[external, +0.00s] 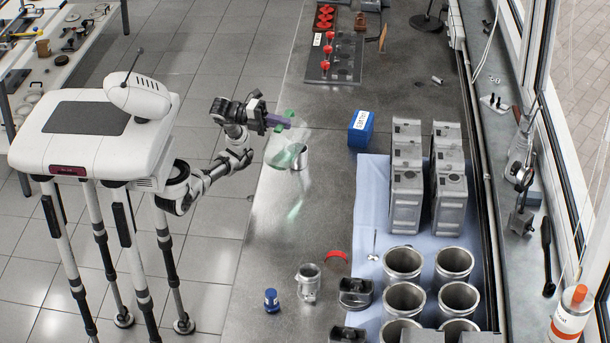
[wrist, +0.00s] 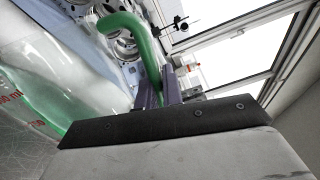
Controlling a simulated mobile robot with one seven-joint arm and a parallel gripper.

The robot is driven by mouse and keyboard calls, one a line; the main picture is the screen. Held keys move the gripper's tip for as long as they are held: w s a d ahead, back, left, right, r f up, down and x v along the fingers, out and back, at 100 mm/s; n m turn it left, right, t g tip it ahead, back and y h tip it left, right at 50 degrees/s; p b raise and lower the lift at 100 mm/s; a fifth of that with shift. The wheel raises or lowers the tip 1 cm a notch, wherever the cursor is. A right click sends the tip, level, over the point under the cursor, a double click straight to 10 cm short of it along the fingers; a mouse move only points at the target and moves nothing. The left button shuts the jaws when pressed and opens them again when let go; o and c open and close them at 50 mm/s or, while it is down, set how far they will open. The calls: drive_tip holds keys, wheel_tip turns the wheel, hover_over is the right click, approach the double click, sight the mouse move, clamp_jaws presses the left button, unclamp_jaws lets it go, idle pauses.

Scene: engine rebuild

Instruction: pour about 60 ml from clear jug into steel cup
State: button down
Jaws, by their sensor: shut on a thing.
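The clear jug (external: 284,154) has a green tint and a green handle (wrist: 140,38). My gripper (external: 276,121) is shut on this handle; in the wrist view its purple jaws (wrist: 160,94) close around the lower end of it. The jug looks tilted, and red scale marks show on its wall in the wrist view (wrist: 10,97). A steel cup (external: 301,160) stands upright near the bench's left edge, just right of the jug and partly overlapped by it. I cannot tell the liquid level in the jug or the cup.
A second steel vessel (external: 308,283) with a handle and a blue-capped bottle (external: 271,300) stand nearer the front of the bench (external: 300,225). A blue box (external: 361,128) lies to the right. Engine blocks and cylinder sleeves (external: 404,262) sit on a blue cloth (external: 371,190).

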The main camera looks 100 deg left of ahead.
sight(274, 147)
drive_tip(key=d+f+m+b, duration=0.1)
drive_tip(key=s+d+f+m+b, duration=0.1)
drive_tip(key=d, duration=0.1)
drive_tip(key=d+f+m+b, duration=0.1)
drive_tip(key=d+f, duration=0.1)
drive_tip(key=shift+s, duration=0.3)
drive_tip(key=shift+d+m, duration=0.15)
drive_tip(key=shift+m, duration=0.15)
drive_tip(key=shift+s+d+f+m+b, duration=0.1)
drive_tip(key=shift+d+f+m+b, duration=0.2)
drive_tip(key=shift+f+m+b, duration=0.15)
drive_tip(key=shift+s+d+f+m+b, duration=0.1)
drive_tip(key=shift+d+f+m+b, duration=0.25)
drive_tip(key=shift+f, duration=0.2)
drive_tip(key=shift+f, duration=0.1)
idle(0.5)
drive_tip(key=shift+s+d+f+m+b, duration=0.25)
drive_tip(key=shift+d+f+m+b, duration=0.85)
drive_tip(key=shift+f+m+b, duration=0.7)
drive_tip(key=shift+s+d+f+m+b, duration=0.3)
drive_tip(key=shift+d+f+m+b, duration=0.75)
drive_tip(key=shift+f+m+b, duration=0.7)
drive_tip(key=shift+s+d+f+m+b, duration=0.25)
drive_tip(key=shift+d+f+m+b, duration=0.85)
drive_tip(key=shift+f+m+b, duration=0.65)
